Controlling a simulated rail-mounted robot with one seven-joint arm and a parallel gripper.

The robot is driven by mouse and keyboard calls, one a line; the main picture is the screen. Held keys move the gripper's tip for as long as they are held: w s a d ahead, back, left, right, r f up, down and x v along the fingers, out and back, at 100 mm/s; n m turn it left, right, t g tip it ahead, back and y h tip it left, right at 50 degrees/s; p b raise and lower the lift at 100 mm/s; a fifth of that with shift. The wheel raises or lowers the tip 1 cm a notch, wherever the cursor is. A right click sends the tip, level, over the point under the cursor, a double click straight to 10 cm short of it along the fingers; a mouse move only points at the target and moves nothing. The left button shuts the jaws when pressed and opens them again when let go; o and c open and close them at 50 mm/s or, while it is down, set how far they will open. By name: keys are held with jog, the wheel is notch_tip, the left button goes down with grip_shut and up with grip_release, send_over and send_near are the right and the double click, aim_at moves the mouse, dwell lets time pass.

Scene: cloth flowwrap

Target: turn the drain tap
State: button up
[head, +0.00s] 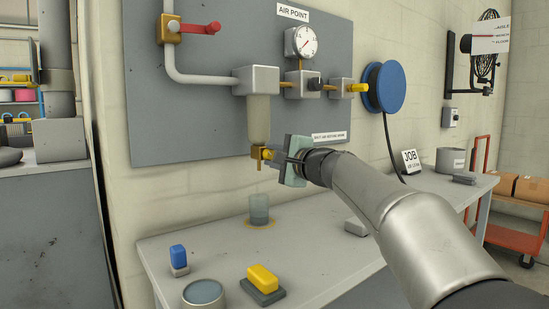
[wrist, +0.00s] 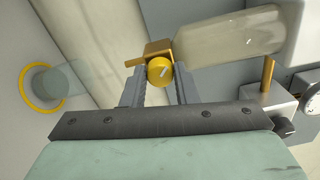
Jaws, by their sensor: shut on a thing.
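The drain tap (wrist: 160,71) is a small round yellow knob on a brass fitting (wrist: 152,51) under a cloudy filter bowl (wrist: 230,42). In the head view the bowl (head: 258,120) hangs from a grey block on the panel, with the yellow tap (head: 265,153) at its foot. My gripper (wrist: 160,80) has one finger on each side of the knob and is shut on it. In the head view my gripper (head: 276,157) reaches the tap from the right; its fingertips are small there. A clear cup (head: 259,208) stands on the bench below the tap.
The cup stands in a yellow ring (wrist: 28,88). A blue block (head: 178,256), a yellow block (head: 262,279) and a round tin (head: 203,293) are on the bench's near part. A red-handled valve (head: 200,28), gauge (head: 301,42) and blue hose reel (head: 385,87) are above.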

jog(key=o, duration=1)
jog(key=shift+d, duration=0.1)
jog(key=v, duration=1.7)
jog(key=shift+s+p, duration=0.2)
jog(key=shift+p, duration=0.15)
